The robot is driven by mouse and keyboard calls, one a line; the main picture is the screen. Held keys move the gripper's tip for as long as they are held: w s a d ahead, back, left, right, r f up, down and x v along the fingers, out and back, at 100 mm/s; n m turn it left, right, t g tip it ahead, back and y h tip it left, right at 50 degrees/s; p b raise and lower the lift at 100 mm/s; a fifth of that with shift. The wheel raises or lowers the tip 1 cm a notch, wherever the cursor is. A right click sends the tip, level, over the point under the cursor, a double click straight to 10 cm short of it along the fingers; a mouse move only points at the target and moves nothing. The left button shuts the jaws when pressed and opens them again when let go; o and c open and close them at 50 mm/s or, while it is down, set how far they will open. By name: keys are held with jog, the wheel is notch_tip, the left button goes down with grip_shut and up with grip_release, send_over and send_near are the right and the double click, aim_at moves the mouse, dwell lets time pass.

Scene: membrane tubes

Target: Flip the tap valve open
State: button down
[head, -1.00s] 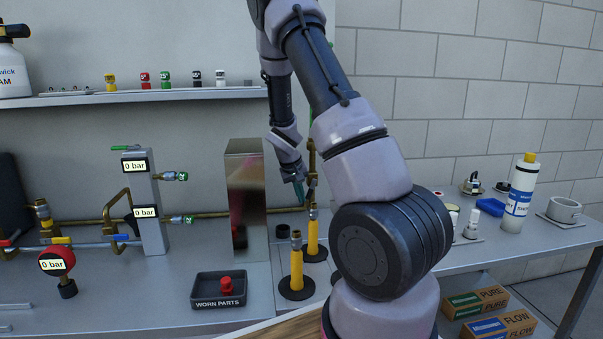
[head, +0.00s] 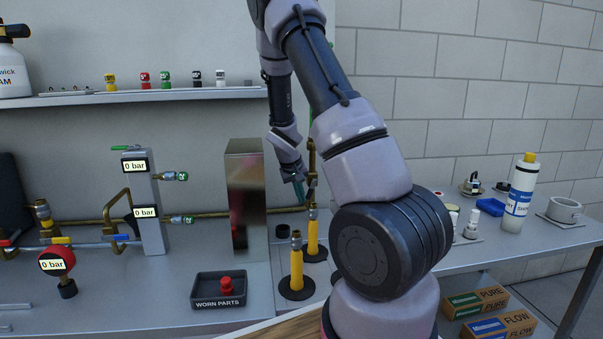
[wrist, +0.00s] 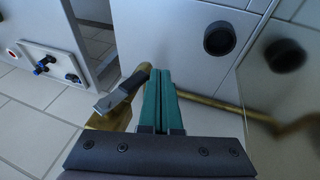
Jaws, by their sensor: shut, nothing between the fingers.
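My gripper (head: 301,192) is shut and empty, its green fingers pressed together. In the head view it is just left of an upright brass tap (head: 312,160), beside the tall metal box; my arm hides part of this area. In the wrist view the shut fingers (wrist: 160,73) point away from the camera. A grey-and-black lever (wrist: 122,92), which looks like the tap's handle, is just left of them, slanting across the brass body (wrist: 112,118). I cannot tell whether the fingers touch the lever.
A tall metal box (head: 245,195) stands left of my gripper. Two yellow-handled brass pieces (head: 296,265) (head: 312,236) stand on round black bases below it. A worn parts tray (head: 205,302) is at the front. A brass pipe (head: 90,222) runs along the wall.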

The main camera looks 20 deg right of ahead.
jog(key=shift+r, duration=0.1)
jog(key=shift+r, duration=0.7)
jog(key=shift+r, duration=0.1)
jog(key=v, duration=1)
jog(key=shift+r, duration=0.3)
jog(key=shift+s, duration=0.1)
